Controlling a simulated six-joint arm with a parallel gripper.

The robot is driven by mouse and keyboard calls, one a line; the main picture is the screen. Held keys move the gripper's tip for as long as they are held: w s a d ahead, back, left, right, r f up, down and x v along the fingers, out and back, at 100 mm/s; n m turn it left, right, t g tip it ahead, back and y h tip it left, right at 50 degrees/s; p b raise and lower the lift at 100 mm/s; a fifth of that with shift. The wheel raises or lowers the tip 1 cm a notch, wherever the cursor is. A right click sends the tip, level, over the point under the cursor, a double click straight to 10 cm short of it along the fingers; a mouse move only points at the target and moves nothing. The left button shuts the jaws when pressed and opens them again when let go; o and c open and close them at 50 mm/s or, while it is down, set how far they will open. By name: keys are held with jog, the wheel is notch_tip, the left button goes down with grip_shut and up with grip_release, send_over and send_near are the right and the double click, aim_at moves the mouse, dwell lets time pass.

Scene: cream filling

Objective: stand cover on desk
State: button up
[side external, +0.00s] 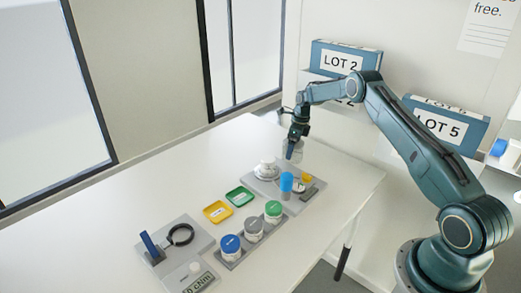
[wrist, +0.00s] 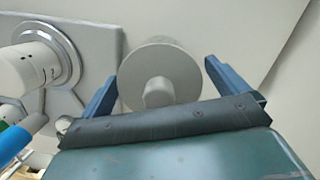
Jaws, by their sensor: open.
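The cover is a pale grey round piece with a knob on top, seen from above in the wrist view (wrist: 176,60). In the side view it shows as a pale cylinder (side external: 294,155) just below my gripper (side external: 297,142), upright beside the grey station tray. My gripper's blue fingers (wrist: 160,85) are open, one on each side of the cover, with narrow gaps. Whether the cover's base touches the desk (side external: 150,185) is hard to tell.
The grey tray (side external: 262,172) holds a white device (side external: 268,168) and a blue-topped item (side external: 286,182). Green and yellow dishes, lidded jars (side external: 253,228) and a scale stand nearer the front. The desk's far left is clear; its right edge is close.

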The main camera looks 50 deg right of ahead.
jog(key=shift+s+d+r, duration=0.1)
jog(key=shift+s+r, duration=0.1)
jog(key=shift+r, duration=1)
jog(key=shift+s+d+r, duration=0.1)
jog(key=shift+s+r, duration=0.05)
jog(key=shift+r, duration=1.05)
jog(key=shift+s+r, duration=0.2)
jog(key=shift+r, duration=1)
